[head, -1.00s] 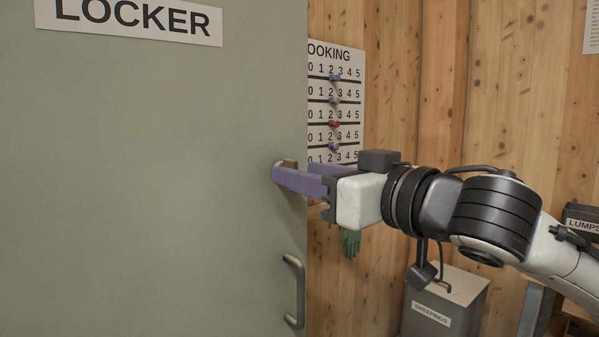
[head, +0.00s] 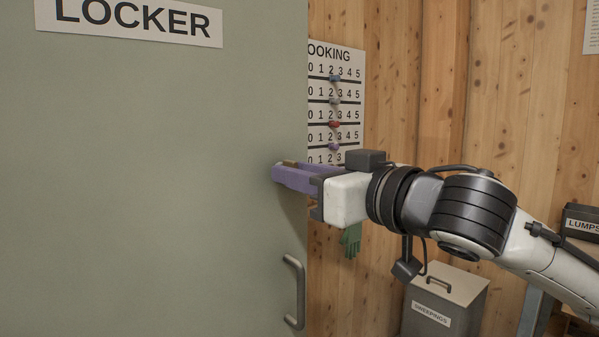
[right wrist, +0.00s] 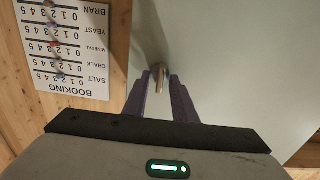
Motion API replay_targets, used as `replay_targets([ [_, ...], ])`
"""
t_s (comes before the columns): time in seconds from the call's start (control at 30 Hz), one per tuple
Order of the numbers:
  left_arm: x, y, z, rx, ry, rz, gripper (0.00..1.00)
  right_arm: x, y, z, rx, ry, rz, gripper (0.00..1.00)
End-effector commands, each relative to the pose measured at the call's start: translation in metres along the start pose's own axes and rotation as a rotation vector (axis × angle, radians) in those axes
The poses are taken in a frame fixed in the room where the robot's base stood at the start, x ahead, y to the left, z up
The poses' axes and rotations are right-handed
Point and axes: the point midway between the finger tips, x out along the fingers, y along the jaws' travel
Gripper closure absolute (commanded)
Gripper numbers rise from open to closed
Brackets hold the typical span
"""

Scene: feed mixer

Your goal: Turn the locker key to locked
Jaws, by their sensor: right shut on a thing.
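The grey-green locker door (head: 150,190) fills the left of the head view, under a LOCKER sign (head: 140,18). A small brass-coloured key (head: 289,163) sits near the door's right edge, mostly hidden by my purple fingers. My right gripper (head: 280,172) is at the key, its fingers pointing left along the door face. In the right wrist view the key (right wrist: 160,76) stands between the two fingertips of my right gripper (right wrist: 159,80), which are shut on it. The key's exact angle is hard to tell. My left gripper is out of view.
A door handle (head: 294,292) is below the key. A booking board (head: 335,105) with sliding markers hangs on the wooden wall behind, with a green glove (head: 351,240) below it. A sweepings bin (head: 445,300) and a lumps box (head: 581,222) stand at the right.

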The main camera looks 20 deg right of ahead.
Motion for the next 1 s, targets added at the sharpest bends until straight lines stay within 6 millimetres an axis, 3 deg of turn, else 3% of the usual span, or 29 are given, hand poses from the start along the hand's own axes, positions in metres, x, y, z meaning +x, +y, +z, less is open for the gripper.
replay_targets([
  [0.37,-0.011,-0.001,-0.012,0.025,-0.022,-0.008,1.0,0.0,-0.001,-0.003,-0.234,-0.004,0.0,0.98],
  [1.0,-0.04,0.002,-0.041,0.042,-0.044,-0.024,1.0,0.0,-0.003,-0.002,-0.843,-0.004,-0.002,0.98],
])
